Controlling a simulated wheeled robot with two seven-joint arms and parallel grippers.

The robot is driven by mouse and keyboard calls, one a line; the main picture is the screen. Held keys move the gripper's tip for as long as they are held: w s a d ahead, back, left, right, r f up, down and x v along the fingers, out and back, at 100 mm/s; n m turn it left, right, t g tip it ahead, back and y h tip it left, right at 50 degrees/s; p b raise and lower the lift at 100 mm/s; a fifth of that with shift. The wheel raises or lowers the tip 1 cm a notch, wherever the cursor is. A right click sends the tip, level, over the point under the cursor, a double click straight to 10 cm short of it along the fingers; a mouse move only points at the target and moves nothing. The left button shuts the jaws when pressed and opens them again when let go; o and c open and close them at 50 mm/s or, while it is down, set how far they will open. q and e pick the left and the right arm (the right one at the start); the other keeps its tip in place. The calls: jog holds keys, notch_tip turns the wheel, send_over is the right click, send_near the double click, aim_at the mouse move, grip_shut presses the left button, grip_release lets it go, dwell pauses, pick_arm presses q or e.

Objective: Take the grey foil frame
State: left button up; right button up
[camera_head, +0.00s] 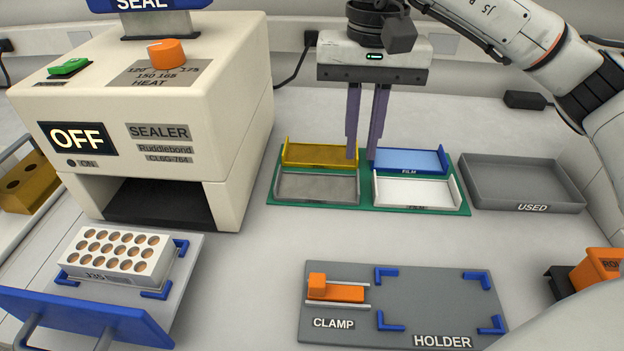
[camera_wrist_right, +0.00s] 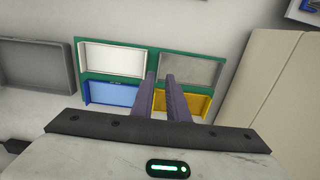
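The grey foil frame (camera_head: 317,187) lies in the front left place of a green base (camera_head: 366,190), with a low rim around a grey sheet. In the right wrist view it is the grey panel at the upper right (camera_wrist_right: 190,68). My right gripper (camera_head: 364,157) points down over the back of the green base, between the gold frame (camera_head: 320,155) and the blue film frame (camera_head: 410,160). Its purple fingers are a little apart with nothing between them. In the wrist view the fingertips (camera_wrist_right: 160,76) show beside the grey frame. My left gripper is not in view.
A white frame (camera_head: 414,192) sits right of the grey one. A grey USED tray (camera_head: 525,184) stands further right. The sealer (camera_head: 150,120), reading OFF, stands at left, with a tube rack (camera_head: 116,252) on its tray. A clamp and holder board (camera_head: 425,290) lies in front.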

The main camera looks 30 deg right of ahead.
aim_at(359, 181)
notch_tip(359, 181, down, 6)
jog(key=shift+d+f, duration=0.15)
jog(key=shift+f, duration=0.1)
grip_shut()
jog(key=shift+r, duration=0.1)
